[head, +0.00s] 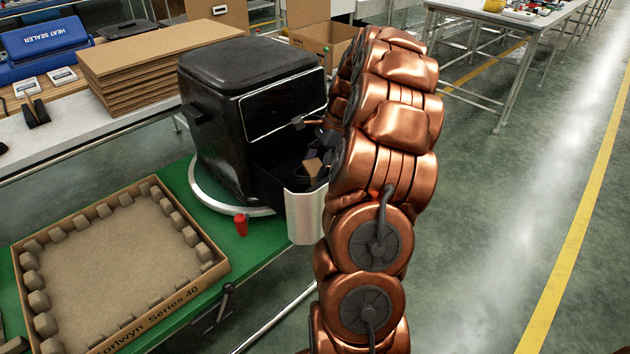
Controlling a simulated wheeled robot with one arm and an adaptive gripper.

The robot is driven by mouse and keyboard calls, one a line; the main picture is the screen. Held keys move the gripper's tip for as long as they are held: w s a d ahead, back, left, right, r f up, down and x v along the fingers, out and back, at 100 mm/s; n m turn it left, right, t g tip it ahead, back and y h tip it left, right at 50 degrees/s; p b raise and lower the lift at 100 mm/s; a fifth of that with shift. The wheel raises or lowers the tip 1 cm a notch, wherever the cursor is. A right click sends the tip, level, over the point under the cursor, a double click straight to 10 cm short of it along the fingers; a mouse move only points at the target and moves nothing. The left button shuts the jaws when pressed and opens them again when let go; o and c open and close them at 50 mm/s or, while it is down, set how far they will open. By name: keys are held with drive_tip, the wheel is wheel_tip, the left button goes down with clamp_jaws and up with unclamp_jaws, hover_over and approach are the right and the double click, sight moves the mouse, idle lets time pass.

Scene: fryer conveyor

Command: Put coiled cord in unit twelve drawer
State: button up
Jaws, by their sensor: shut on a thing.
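The black air fryer (220,125) stands on a round silver turntable (212,197) on the green conveyor. Its drawer (304,212) is pulled out toward the lower right, with a silver front. The black coiled cord (296,180) shows low in the drawer opening, beside a small tan piece (312,167). My gripper (322,148) is over the drawer, mostly hidden behind my copper arm. Its dark part reaches down to the cord and is shut on it. I cannot tell whether the cord touches the drawer floor. No unit number is readable.
An open cardboard tray (110,268) with padded edges lies on the conveyor at left. A red knob (241,224) stands by the turntable. Stacked cardboard sheets (150,68) and a blue heat sealer (45,48) are on the bench behind.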

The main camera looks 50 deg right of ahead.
drive_tip(key=shift+f, duration=2.45)
drive_tip(key=shift+f, duration=0.15)
drive_tip(key=o, duration=1.5)
drive_tip(key=shift+c, duration=0.2)
drive_tip(key=v, duration=1.2)
